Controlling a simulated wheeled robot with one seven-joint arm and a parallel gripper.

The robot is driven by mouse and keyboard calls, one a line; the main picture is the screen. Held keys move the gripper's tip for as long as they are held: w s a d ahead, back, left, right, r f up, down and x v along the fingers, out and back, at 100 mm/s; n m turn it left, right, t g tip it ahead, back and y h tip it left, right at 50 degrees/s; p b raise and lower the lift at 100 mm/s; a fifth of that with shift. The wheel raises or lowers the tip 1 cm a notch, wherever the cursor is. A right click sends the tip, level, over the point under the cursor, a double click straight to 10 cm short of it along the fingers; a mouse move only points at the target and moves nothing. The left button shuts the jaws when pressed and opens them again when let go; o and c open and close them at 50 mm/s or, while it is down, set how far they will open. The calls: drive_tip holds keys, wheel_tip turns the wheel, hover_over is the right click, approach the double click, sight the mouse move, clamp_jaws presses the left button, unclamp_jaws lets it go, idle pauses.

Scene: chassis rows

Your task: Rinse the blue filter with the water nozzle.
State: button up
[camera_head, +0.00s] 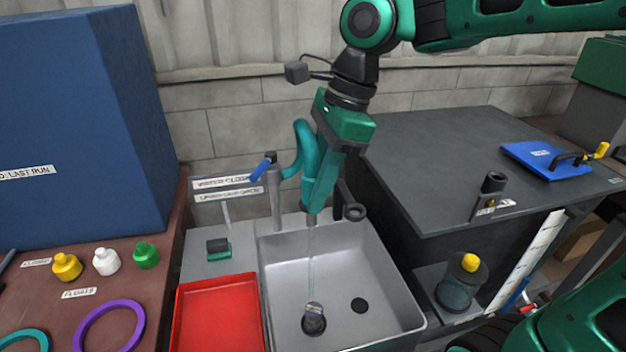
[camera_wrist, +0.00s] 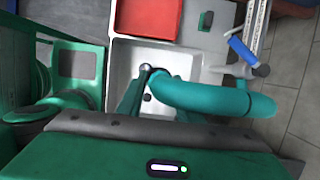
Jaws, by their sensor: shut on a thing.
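My gripper (camera_head: 322,195) is shut on the teal water nozzle (camera_head: 311,208), which points down over the grey sink (camera_head: 390,290). The nozzle's teal hose (camera_head: 305,145) curves up behind it; the hose also shows in the wrist view (camera_wrist: 215,97). A thin stream of water (camera_head: 311,255) falls from the nozzle. It ends at a small cylinder (camera_head: 313,318) with a pale top and dark lower part on the sink floor. This may be the filter, but its blue colour is not clear. The blue valve handle (camera_head: 260,170) is tilted at the tap post.
A red tray (camera_head: 218,315) lies left of the sink. Yellow, white and green floats (camera_head: 107,261) stand on the left table. A dark bench (camera_head: 440,160) at right bears a blue plate (camera_head: 535,160). A yellow-topped jar (camera_head: 460,285) stands on a low shelf right of the sink.

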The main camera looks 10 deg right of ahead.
drive_tip(key=shift+s+a, duration=0.15)
drive_tip(key=shift+s, duration=1.05)
drive_tip(key=shift+s+a, duration=0.15)
drive_tip(key=shift+s, duration=1)
drive_tip(key=shift+s, duration=0.15)
drive_tip(key=shift+s, duration=0.35)
drive_tip(key=shift+w, duration=0.1)
drive_tip(key=shift+w+d, duration=0.45)
drive_tip(key=shift+d, duration=0.05)
drive_tip(key=shift+w+a, duration=0.1)
drive_tip(key=shift+a, duration=0.05)
drive_tip(key=shift+w+a, duration=0.4)
